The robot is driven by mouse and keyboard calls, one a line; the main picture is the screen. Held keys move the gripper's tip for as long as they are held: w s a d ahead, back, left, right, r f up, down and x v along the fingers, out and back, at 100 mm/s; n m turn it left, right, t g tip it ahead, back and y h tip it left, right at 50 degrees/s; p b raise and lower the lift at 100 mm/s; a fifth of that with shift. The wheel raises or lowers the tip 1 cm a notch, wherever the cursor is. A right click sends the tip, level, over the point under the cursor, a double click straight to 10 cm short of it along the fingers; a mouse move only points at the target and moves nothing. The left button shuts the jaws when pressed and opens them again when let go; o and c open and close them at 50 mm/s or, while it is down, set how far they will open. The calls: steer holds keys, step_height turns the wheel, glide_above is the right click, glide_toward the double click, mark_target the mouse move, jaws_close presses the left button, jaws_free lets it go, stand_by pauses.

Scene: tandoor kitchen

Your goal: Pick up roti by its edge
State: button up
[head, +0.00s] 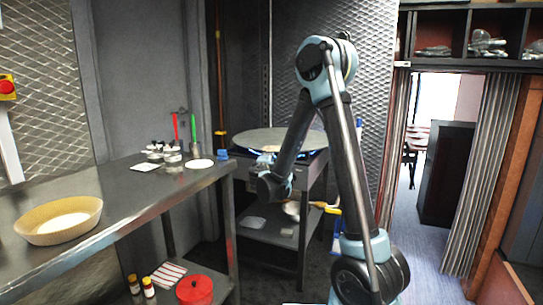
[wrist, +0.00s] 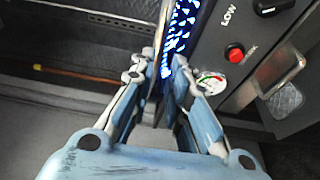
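I cannot make out a roti for certain. A pale flat disc (head: 200,164) lies on the steel counter, and a tan basket (head: 58,233) at the left has a pale round inside; neither is clear enough to name. My gripper (head: 266,162) is at the griddle's near edge. In the wrist view, its fingers (wrist: 167,72) come close together beside the burner's blue glow (wrist: 180,25). Whether they hold anything thin is unclear.
A doorway opens at right.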

steer(key=w, duration=0.9)
steer(key=shift+w+d, duration=0.2)
steer(key=shift+d, duration=0.15)
jaws_close()
steer(key=s+r, duration=0.3)
steer(key=s, duration=0.4)
steer(key=s+r, duration=0.4)
steer(key=s, duration=0.3)
steer(key=shift+a+r, duration=0.3)
steer(key=shift+a, duration=0.15)
stand_by(0.3)
